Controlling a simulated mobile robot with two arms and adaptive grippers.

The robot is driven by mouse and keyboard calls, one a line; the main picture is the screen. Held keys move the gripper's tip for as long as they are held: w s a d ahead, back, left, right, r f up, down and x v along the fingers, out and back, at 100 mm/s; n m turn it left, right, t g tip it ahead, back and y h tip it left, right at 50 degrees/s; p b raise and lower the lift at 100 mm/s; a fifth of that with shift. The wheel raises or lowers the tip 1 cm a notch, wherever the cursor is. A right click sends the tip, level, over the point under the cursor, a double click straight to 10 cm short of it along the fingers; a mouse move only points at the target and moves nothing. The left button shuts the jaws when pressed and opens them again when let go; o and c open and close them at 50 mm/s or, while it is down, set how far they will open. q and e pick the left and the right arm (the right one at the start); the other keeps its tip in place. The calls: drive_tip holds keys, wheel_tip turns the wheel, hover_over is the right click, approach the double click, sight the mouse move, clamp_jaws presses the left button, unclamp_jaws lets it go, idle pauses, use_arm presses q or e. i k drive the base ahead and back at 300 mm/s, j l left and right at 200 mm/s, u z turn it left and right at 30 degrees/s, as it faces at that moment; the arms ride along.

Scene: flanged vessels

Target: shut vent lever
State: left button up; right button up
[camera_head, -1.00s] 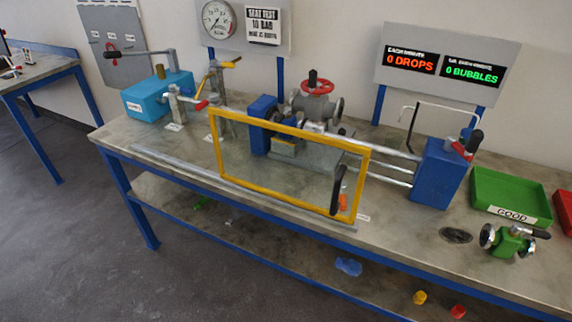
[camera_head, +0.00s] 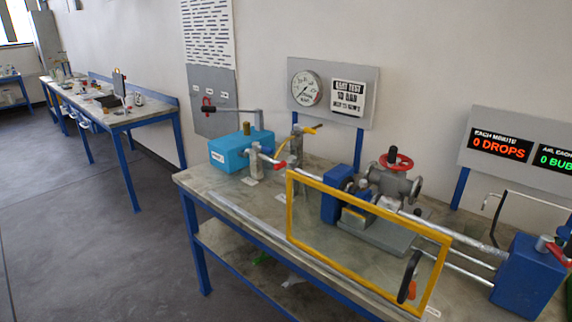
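Several small levers show on the test bench, and I cannot read which label marks the vent. A red-handled lever (camera_head: 271,162) sits on a grey valve post beside the blue pump box (camera_head: 232,150). Another red lever (camera_head: 560,256) is on the blue block (camera_head: 527,280) at the right edge, partly cut off. Neither of my grippers is in view.
A yellow-framed guard (camera_head: 289,215) stands along the bench front, before a grey valve with a red handwheel (camera_head: 396,162). A pressure gauge (camera_head: 306,88) and a drops display (camera_head: 501,145) stand behind. Open floor (camera_head: 90,250) lies left of the bench; another workbench (camera_head: 150,117) is further back.

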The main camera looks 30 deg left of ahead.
sight(292, 159)
drive_tip(key=i+j, duration=0.15)
drive_tip(key=j, duration=0.15)
drive_tip(key=i+j+z, duration=0.1)
drive_tip(key=j, duration=0.2)
drive_tip(key=i+j, duration=0.2)
drive_tip(key=j, duration=0.15)
drive_tip(key=i+j+z, duration=0.15)
drive_tip(key=j, duration=0.15)
